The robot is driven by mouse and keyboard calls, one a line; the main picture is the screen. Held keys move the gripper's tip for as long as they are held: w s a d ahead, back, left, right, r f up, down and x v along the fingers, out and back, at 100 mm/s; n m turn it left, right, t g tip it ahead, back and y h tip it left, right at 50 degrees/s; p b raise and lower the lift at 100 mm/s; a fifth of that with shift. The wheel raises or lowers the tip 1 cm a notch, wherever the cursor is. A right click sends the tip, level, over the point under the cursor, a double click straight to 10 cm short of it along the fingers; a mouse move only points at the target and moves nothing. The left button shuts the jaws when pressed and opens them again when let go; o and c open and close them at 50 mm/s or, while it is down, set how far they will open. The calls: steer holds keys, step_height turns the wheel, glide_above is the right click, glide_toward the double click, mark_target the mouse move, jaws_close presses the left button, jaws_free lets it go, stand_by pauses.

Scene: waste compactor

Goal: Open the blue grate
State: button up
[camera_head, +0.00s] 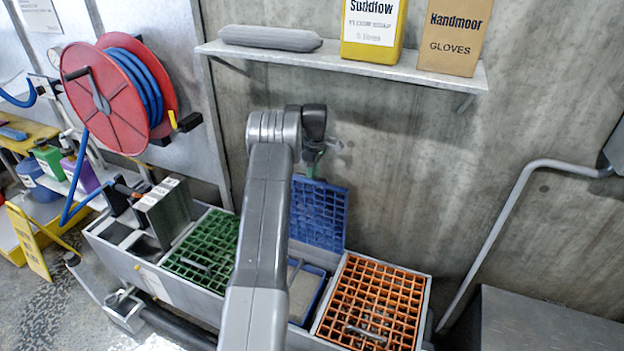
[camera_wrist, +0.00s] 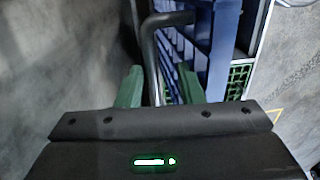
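The blue grate (camera_head: 319,215) stands raised, close to upright near the concrete wall behind the bin. Its blue-rimmed compartment (camera_head: 318,298) shows uncovered below, partly hidden by my arm. My gripper (camera_head: 312,168) is just above the grate's top edge. In the wrist view the green fingers of my gripper (camera_wrist: 160,80) are apart. The grate's grey bent handle (camera_wrist: 151,55) runs between them, nearer the left finger, with a gap to the right finger. The blue grate (camera_wrist: 222,45) is to the right there. Whether the handle touches a finger is unclear.
A green grate (camera_head: 205,250) lies left of the blue compartment and an orange grate (camera_head: 372,300) lies right, both flat. A wall shelf (camera_head: 350,68) with boxes hangs above my gripper. A red hose reel (camera_head: 105,100) is at left and a bent pipe (camera_head: 500,225) at right.

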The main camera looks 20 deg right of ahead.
step_height(320, 180, up, 12)
steer(key=d, duration=0.1)
steer(key=shift+w, duration=0.45)
step_height(320, 180, down, 14)
steer(key=s+a, duration=0.1)
steer(key=shift+a+r, duration=0.15)
steer(key=shift+a, duration=0.1)
steer(key=shift+r, duration=0.1)
stand_by(0.4)
